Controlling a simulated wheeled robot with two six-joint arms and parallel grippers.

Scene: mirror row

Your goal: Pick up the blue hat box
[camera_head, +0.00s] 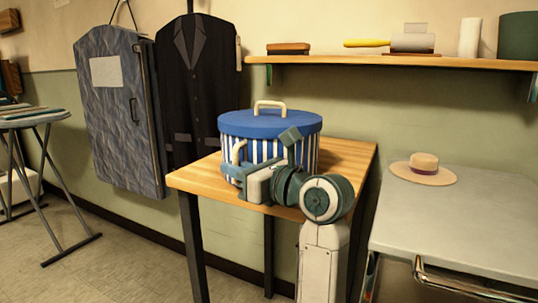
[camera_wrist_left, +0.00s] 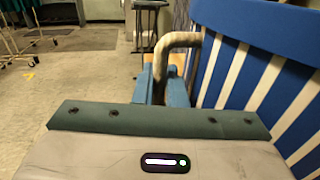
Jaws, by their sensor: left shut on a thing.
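The blue hat box (camera_head: 296,158) has a blue lid, blue-and-white striped sides and a cream handle on top. It stands upright on the wooden table (camera_head: 345,158); my arm hides part of its lower front. A second cream handle (camera_head: 238,152) is on its left side. My left gripper (camera_head: 236,171) is shut on this side handle. In the left wrist view the blue fingers (camera_wrist_left: 165,86) close around the curved handle (camera_wrist_left: 181,40), with the striped box (camera_wrist_left: 262,72) just to the right. My right gripper is not in view.
A shelf (camera_head: 400,62) with a brush, a roller and cylinders runs above the table. A grey-topped table (camera_head: 470,215) with a straw hat (camera_head: 423,170) stands at right. A garment bag (camera_head: 118,115) and dark jacket (camera_head: 197,90) hang behind.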

